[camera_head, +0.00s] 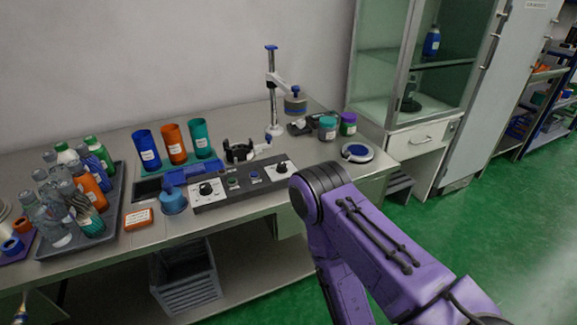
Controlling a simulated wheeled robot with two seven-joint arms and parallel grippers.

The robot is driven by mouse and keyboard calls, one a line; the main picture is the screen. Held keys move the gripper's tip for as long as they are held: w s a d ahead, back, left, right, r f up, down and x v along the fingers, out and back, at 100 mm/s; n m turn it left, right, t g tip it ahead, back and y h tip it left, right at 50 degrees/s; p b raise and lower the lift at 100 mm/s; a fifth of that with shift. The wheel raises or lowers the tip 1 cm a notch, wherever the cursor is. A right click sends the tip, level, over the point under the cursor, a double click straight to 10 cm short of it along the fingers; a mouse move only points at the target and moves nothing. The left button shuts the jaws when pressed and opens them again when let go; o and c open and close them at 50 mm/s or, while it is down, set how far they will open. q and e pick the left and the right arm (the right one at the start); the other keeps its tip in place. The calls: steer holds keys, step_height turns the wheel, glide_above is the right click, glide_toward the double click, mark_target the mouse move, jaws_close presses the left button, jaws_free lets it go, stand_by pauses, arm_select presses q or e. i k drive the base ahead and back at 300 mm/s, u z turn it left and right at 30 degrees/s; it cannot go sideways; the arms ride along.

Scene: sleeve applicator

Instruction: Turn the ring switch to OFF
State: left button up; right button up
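A long grey control panel (243,185) lies along the front of the bench. It has one black knob on a white plate at its left end (205,189) and another black knob on a white plate at its right end (281,168). Small buttons sit between them. The lettering is too small to read, so I cannot tell which knob is the ring switch or where either points. My purple right arm comes in from the lower right, its bend just right of the panel. Neither gripper shows in this view.
Behind the panel stand a black ring holder (240,152) and a post stand (272,95). A blue round-topped object (173,201) is close to the panel's left end. A bottle tray (115,205) is at left. A round white-rimmed dish (357,152) is at right.

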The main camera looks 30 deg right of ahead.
mark_target(281, 168)
steer(key=z, duration=1.4)
